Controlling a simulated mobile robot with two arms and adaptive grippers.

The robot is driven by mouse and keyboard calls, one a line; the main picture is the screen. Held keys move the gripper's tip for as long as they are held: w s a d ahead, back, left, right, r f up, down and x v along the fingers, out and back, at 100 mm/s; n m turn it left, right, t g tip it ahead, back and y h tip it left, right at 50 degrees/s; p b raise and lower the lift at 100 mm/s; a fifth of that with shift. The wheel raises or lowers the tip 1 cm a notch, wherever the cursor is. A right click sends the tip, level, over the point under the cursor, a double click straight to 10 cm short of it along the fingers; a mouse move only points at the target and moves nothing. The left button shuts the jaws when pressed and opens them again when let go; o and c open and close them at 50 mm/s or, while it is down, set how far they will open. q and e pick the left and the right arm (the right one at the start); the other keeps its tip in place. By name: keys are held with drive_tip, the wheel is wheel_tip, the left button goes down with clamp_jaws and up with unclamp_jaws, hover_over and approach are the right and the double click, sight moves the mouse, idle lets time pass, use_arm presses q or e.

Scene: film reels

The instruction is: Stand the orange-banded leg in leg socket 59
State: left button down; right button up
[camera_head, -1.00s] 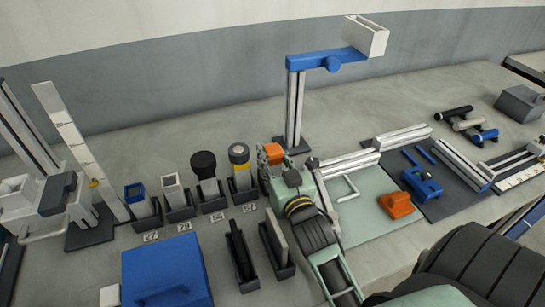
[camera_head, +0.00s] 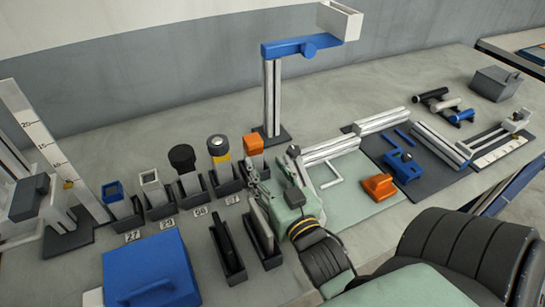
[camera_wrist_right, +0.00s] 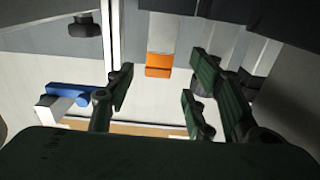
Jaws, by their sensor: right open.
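The orange-banded leg (camera_head: 253,145) stands upright at the right end of the row of socketed legs. Its lower part and the label there are hidden behind my right gripper, so I cannot read the number or see how it sits. My right gripper (camera_head: 273,164) is open just in front of it. In the right wrist view, the orange band (camera_wrist_right: 158,66) shows ahead, between the open fingers (camera_wrist_right: 157,92), with gaps on both sides. My left gripper is not in view.
Other legs stand to the left: black-topped (camera_head: 182,158), yellow-banded (camera_head: 218,148), white (camera_head: 150,181) and blue-topped (camera_head: 113,191). A blue box (camera_head: 150,270) and dark upright holders (camera_head: 228,250) are in front. A post with a blue arm (camera_head: 300,46) rises behind. A green mat (camera_head: 365,205) lies right.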

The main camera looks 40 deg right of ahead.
drive_tip(key=shift+v, duration=1.45)
drive_tip(key=shift+r, duration=0.1)
